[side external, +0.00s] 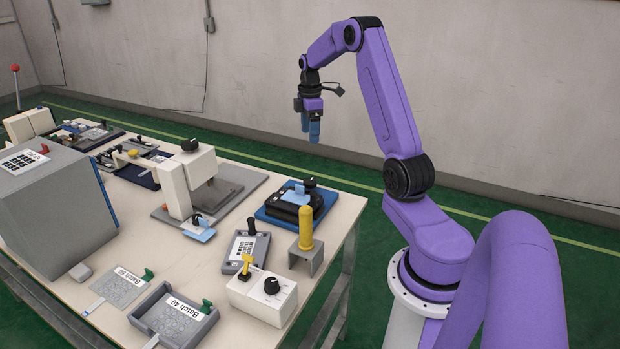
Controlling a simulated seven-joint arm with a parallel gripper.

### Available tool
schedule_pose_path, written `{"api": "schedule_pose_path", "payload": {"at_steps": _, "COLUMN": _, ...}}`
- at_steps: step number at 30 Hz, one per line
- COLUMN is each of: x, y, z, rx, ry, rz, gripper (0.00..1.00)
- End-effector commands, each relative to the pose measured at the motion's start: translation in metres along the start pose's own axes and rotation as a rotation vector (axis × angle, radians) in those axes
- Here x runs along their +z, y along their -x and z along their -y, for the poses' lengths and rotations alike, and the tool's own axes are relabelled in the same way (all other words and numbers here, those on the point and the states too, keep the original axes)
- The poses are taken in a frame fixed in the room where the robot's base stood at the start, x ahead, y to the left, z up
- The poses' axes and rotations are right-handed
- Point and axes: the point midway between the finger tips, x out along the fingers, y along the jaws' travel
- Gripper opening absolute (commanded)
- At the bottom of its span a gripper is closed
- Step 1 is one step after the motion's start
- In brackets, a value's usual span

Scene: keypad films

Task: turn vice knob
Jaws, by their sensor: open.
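No part is clearly marked as the vice. A blue base (272,212) near the table's right edge carries a dark body with a light-blue piece and a black knob (310,183). A beige press-like stand (176,188) further left has another black knob (190,145) on top. I cannot tell which knob is the vice's.
A yellow upright handle (306,228) stands on a grey bracket at the right edge. A white box (262,298) with a black dial and a grey tray (172,318) labelled Batch 40 are in front. A large grey box (55,210) fills the left.

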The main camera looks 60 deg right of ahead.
Motion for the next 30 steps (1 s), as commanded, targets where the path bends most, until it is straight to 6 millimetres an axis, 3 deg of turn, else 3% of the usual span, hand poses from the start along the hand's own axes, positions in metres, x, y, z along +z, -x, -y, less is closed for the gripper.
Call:
{"api": "schedule_pose_path", "payload": {"at_steps": 5, "x": 0.001, "y": -0.018, "z": 0.0, "rx": -0.004, "ry": 0.0, "rz": 0.001, "gripper": 0.74}}
{"api": "schedule_pose_path", "payload": {"at_steps": 24, "x": 0.0, "y": -0.136, "z": 0.001, "rx": -0.004, "ry": 0.0, "rz": 0.001, "gripper": 0.74}}
{"api": "schedule_pose_path", "payload": {"at_steps": 30, "x": 0.0, "y": -0.161, "z": 0.0, "rx": -0.002, "ry": 0.0, "rz": 0.0, "gripper": 0.74}}
